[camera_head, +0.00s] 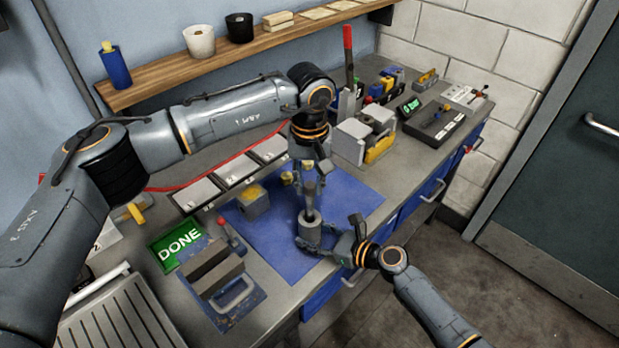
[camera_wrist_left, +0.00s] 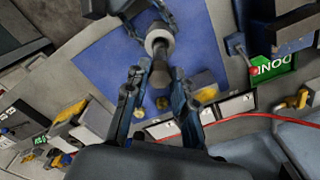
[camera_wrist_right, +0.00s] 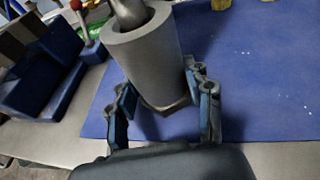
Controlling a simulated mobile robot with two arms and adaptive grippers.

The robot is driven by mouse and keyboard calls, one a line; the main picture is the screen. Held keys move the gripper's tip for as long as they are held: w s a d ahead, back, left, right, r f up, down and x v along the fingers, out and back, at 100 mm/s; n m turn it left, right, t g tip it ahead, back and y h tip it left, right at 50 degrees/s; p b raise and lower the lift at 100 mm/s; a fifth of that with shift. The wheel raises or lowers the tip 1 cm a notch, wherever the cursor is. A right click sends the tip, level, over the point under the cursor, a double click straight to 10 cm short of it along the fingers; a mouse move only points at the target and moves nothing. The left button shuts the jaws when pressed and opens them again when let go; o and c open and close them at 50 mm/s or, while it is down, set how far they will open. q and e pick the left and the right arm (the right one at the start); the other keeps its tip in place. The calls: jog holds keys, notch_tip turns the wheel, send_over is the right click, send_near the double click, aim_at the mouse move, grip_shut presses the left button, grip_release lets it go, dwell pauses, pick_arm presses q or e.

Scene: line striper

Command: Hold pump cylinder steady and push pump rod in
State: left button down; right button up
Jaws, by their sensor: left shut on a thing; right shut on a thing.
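The grey pump cylinder (camera_head: 309,230) stands upright on the blue mat. It fills the middle of the right wrist view (camera_wrist_right: 147,66). My right gripper (camera_head: 322,246) is shut on the cylinder low down, with one finger on each side (camera_wrist_right: 162,98). The darker pump rod (camera_head: 310,198) stands in the cylinder's open top, and its lower end is hidden inside the bore (camera_wrist_right: 128,13). My left gripper (camera_head: 310,174) is above the cylinder, pointing down, and is shut on the rod's upper part. The left wrist view shows its fingers (camera_wrist_left: 162,78) on both sides of the rod.
The blue mat (camera_head: 270,235) has free room around the cylinder. A yellow-topped grey block (camera_head: 255,202) lies left of it. A vise-like fixture (camera_head: 218,275) and a green DONE sign (camera_head: 180,245) stand further left. Labelled trays (camera_head: 235,172) and boxes (camera_head: 352,140) lie behind.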

aim_at(310, 196)
pick_arm(q)
jog(key=shift+f, duration=2.25)
dwell(0.8)
jog(key=c, duration=1)
grip_release()
jog(key=o, duration=0.3)
jog(key=shift+f, duration=0.1)
jog(key=shift+r, duration=3.55)
pick_arm(e)
jog(key=o, duration=0.9)
